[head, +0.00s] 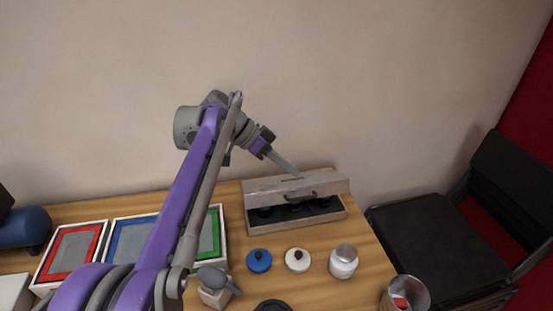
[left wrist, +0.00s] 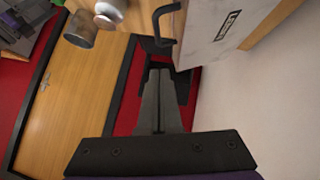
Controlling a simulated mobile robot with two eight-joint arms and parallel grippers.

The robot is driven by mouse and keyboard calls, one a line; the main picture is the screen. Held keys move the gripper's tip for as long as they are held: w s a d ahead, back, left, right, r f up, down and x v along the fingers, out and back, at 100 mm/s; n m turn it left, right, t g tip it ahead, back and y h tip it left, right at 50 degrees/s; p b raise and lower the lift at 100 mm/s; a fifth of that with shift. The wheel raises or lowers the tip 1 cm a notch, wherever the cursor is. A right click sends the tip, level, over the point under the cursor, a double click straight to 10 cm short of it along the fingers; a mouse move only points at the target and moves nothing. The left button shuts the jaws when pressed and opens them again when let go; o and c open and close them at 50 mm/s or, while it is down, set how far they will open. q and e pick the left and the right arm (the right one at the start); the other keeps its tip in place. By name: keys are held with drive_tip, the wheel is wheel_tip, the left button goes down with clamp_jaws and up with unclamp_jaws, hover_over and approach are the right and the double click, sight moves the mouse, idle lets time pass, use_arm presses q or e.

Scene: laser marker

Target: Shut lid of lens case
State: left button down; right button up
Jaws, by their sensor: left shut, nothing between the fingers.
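The lens case (head: 297,224) stands at the back right of the wooden table. Its pale lid (head: 270,187) is partly raised, with a dark handle (head: 301,194) along its lower edge. The dark inside (head: 322,207) shows below the lid, with round dark shapes in it. My left gripper (head: 296,173) is shut and empty, its tips at the lid's upper part; I cannot tell if they touch. My right gripper is not in view.
A blue-lidded pot (head: 259,261), a white-lidded pot (head: 297,260) and a jar (head: 343,262) stand in front of the case. A metal cup (head: 405,296) is near the right edge. Framed trays (head: 70,250) lie left. A black chair (head: 425,235) stands right of the table.

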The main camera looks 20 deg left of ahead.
sight(306, 197)
use_arm(q)
wheel_tip(306, 197, down, 6)
drive_tip(key=d, duration=0.2)
drive_tip(key=shift+s+d+r+b, duration=0.15)
drive_tip(key=shift+d+r+b, duration=0.05)
drive_tip(key=shift+r+b, duration=0.1)
drive_tip(key=shift+f, duration=0.1)
drive_tip(key=shift+s+d+f, duration=0.25)
drive_tip(key=shift+s+f, duration=0.05)
drive_tip(key=shift+f, duration=0.05)
drive_tip(key=shift+s+d+f+m+t+y+b, duration=0.15)
drive_tip(key=shift+s+d+f+m+t+y, duration=0.35)
drive_tip(key=shift+f, duration=0.75)
drive_tip(key=shift+s+d+f+m+t+y+b, duration=0.25)
drive_tip(key=shift+s+f+t, duration=0.45)
drive_tip(key=shift+f, duration=0.5)
drive_tip(key=shift+s+d+f+m+t+y+b, duration=0.1)
drive_tip(key=shift+s+d+f+m+t+y, duration=0.4)
drive_tip(key=shift+f, duration=0.75)
drive_tip(key=shift+a, duration=0.2)
